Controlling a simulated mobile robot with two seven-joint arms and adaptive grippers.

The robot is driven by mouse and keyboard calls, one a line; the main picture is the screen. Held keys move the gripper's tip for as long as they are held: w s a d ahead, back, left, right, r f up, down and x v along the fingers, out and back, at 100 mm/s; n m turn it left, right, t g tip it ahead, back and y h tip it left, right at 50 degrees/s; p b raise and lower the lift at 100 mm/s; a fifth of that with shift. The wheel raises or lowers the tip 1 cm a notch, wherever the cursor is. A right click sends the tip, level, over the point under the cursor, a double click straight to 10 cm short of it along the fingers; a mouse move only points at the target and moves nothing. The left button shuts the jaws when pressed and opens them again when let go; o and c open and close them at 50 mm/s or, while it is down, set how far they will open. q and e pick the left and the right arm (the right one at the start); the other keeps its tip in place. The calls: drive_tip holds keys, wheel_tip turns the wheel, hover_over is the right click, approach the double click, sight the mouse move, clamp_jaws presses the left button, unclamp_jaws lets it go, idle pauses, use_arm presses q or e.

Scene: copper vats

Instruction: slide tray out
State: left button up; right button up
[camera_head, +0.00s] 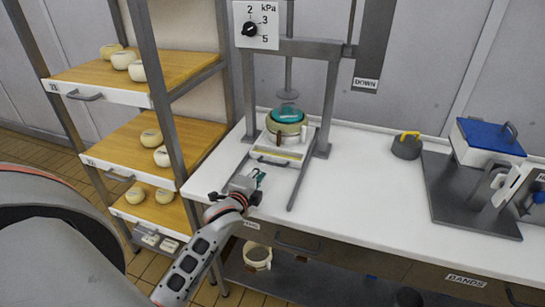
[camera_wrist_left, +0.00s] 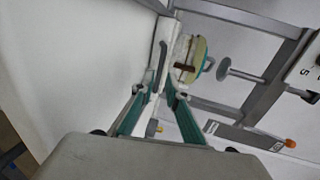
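The tray (camera_head: 290,153) is a pale shallow slab with a yellow strip and a grey bar handle (camera_head: 273,162) on its front. It sits between the rails under the press. A round cheese mould with a teal lid (camera_head: 288,115) stands on it. My left gripper (camera_head: 259,176) is just in front of the handle, low over the bench. In the left wrist view its teal fingers (camera_wrist_left: 156,90) are apart with nothing clamped. The handle (camera_wrist_left: 160,66) lies just beyond and partly between the tips; contact cannot be told. My right gripper does not show.
The press frame (camera_head: 327,100) stands around the tray at the back. A shelf rack (camera_head: 170,100) with several cheeses is close on the left. A blue-lidded box (camera_head: 487,140) and a dark round weight (camera_head: 406,147) are at right. The bench (camera_head: 360,190) between is clear.

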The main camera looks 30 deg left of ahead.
sight(268, 163)
use_arm(q)
drive_tip(key=x, duration=0.6)
drive_tip(key=shift+w+a+f, duration=0.1)
drive_tip(key=shift+w, duration=0.25)
drive_tip(key=shift+w+a+f, duration=0.1)
drive_tip(key=shift+w, duration=0.35)
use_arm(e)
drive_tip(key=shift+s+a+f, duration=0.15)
use_arm(q)
clamp_jaws()
